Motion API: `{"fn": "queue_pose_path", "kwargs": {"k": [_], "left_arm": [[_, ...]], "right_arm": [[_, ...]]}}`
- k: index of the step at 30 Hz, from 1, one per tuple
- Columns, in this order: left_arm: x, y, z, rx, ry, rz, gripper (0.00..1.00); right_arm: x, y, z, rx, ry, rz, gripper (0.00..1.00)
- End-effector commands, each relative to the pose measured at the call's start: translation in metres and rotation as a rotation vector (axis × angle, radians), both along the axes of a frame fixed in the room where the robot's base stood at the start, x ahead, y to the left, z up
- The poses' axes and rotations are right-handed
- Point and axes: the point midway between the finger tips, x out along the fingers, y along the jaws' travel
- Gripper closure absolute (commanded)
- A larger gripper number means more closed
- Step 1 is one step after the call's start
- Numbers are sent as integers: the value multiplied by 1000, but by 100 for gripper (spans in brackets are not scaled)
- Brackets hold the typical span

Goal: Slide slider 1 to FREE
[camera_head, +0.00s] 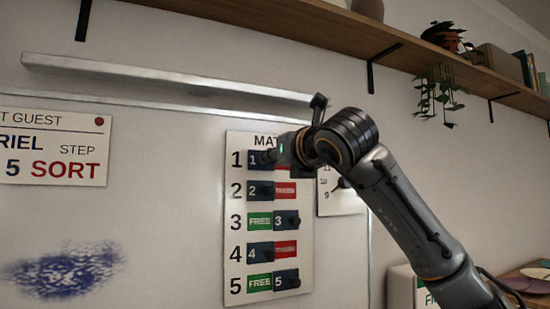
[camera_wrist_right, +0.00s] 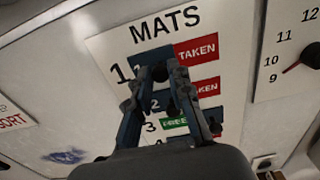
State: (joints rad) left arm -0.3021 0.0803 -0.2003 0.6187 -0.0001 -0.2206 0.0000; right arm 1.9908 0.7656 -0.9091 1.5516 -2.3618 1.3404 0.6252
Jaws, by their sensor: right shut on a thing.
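The MATS board (camera_head: 232,215) hangs on the wall and also shows in the wrist view (camera_wrist_right: 110,45). Slider 1 (camera_head: 256,158), a dark blue plate with a knob, is in the top row. In the wrist view slider 1 (camera_wrist_right: 150,57) sits at the left of its slot, with a red TAKEN label (camera_wrist_right: 196,50) uncovered to its right. My right gripper (camera_wrist_right: 160,74) is shut on the knob of slider 1; the fingers hide the knob. In the head view my right gripper (camera_head: 281,153) hides the right of that row. My left gripper is not in view.
Slider 2 (camera_head: 259,191) and slider 4 (camera_head: 259,253) sit left, showing red. Slider 3 (camera_head: 284,220) and slider 5 (camera_head: 285,280) sit right, showing green FREE. A dial (camera_wrist_right: 296,52) is right of the board. A shelf (camera_head: 240,22) and a metal ledge (camera_head: 170,77) are above.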

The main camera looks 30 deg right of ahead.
Motion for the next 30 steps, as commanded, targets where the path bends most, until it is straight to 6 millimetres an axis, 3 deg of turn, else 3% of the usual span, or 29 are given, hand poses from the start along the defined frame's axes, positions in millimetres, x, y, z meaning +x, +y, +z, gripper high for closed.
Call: {"fn": "queue_pose_path", "kwargs": {"k": [4, 12, 22, 23, 26, 30], "left_arm": [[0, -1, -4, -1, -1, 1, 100], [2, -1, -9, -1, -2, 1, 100], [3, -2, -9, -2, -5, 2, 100], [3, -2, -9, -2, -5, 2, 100], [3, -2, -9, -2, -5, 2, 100], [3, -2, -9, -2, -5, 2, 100]], "right_arm": [[-1, -12, -1, 4, 0, -3, 100], [-4, -60, 0, 4, -2, -2, 100], [-5, -66, 2, 1, -4, -4, 100], [-5, -66, 2, 1, -5, -4, 78], [-5, -66, 2, 1, -4, -3, 58], [-4, -65, 1, 0, -3, -2, 58]]}}
